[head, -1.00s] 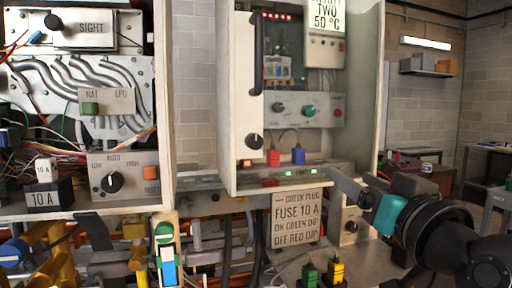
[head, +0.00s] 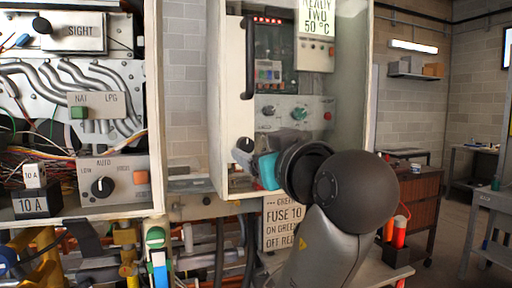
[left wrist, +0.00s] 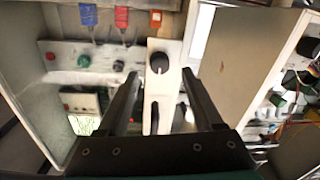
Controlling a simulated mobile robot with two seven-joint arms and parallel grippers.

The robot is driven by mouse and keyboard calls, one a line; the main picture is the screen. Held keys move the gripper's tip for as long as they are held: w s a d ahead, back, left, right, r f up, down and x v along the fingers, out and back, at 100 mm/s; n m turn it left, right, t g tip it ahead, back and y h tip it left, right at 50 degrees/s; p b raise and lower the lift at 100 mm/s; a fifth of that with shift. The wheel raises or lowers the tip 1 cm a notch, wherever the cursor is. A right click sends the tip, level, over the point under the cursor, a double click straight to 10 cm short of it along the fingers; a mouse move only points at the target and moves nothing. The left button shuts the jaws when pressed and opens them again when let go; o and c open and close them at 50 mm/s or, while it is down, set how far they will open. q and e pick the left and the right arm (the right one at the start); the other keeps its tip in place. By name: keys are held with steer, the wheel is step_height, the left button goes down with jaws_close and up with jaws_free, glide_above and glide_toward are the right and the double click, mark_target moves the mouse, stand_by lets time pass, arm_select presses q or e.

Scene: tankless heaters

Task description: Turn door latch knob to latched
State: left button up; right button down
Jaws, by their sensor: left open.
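The door latch knob (head: 245,144) is a round black knob low on the white door strip (head: 233,115) of the middle cabinet, below a long black handle (head: 250,60). In the left wrist view, the knob (left wrist: 160,62) has a pale pointer mark and lies between the lines of my two dark fingers, a little beyond their tips. My left gripper (head: 252,163) is open and empty in front of the knob. In the head view, its teal part and wrist partly cover the area just below and right of the knob. My right gripper is not in view.
The left cabinet (head: 156,120) stands open with wiring and a selector knob (head: 103,187). Inside the middle cabinet is a control panel (head: 295,112) with knobs. A fuse sign (head: 283,222) hangs below.

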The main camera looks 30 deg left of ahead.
mark_target(248, 146)
arm_select(q)
steer(key=shift+x, duration=1.95)
jaws_close()
